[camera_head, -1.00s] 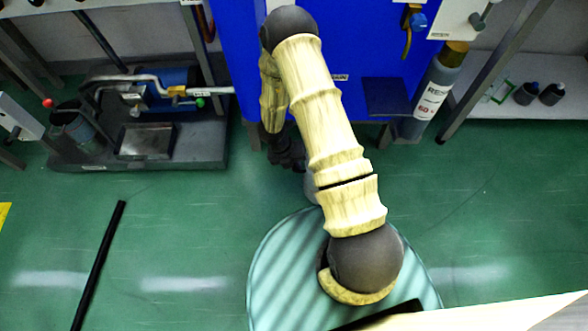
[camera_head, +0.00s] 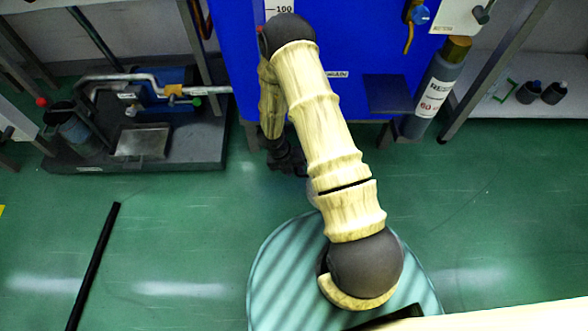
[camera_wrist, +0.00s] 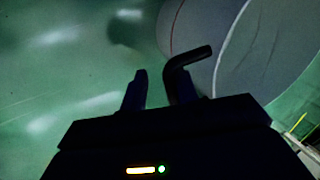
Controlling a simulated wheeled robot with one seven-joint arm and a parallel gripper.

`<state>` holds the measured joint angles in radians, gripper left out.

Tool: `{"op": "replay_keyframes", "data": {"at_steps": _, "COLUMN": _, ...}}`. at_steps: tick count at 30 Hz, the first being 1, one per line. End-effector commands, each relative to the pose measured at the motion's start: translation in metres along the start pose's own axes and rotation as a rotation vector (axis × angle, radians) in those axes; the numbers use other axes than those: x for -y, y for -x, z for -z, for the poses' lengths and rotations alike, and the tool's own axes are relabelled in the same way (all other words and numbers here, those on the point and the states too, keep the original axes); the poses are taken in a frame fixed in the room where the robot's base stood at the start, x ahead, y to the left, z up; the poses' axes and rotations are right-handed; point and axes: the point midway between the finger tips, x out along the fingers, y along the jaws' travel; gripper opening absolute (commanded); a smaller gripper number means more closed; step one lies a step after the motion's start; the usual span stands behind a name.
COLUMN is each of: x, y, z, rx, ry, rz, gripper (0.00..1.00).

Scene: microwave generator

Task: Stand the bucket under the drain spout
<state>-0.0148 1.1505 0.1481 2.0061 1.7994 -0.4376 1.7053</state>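My gripper (camera_head: 288,160) is low over the floor in front of the blue cabinet (camera_head: 350,40), partly hidden by my arm. In the wrist view its two fingers (camera_wrist: 158,92) stand apart with floor showing between them. A dark bent bar (camera_wrist: 190,57) lies at the right finger; I cannot tell whether it touches. A large grey rounded body (camera_wrist: 270,45), likely the bucket, fills the upper right of the wrist view, beyond the bar. A drain label (camera_head: 337,74) is on the cabinet; the spout is not visible.
A dark bench base with a blue pump-like unit (camera_head: 170,88) stands at left. A dark grey cylinder (camera_head: 433,90) stands right of the cabinet, near a dark blue ledge (camera_head: 388,94). A black bar (camera_head: 93,265) lies on the left floor. Green floor at right is clear.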

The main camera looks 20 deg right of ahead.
Motion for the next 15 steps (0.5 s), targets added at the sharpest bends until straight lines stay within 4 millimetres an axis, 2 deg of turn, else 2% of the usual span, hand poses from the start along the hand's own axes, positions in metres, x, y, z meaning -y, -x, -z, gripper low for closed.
{"op": "replay_keyframes", "data": {"at_steps": 5, "x": 0.001, "y": 0.014, "z": -0.001, "rx": 0.002, "ry": 0.000, "rz": 0.001, "gripper": 0.31}}
{"op": "replay_keyframes", "data": {"at_steps": 14, "x": 0.003, "y": 0.059, "z": -0.001, "rx": 0.002, "ry": -0.001, "rz": 0.001, "gripper": 0.31}}
{"op": "replay_keyframes", "data": {"at_steps": 15, "x": -0.009, "y": 0.059, "z": 0.000, "rx": 0.000, "ry": 0.002, "rz": 0.000, "gripper": 0.31}}
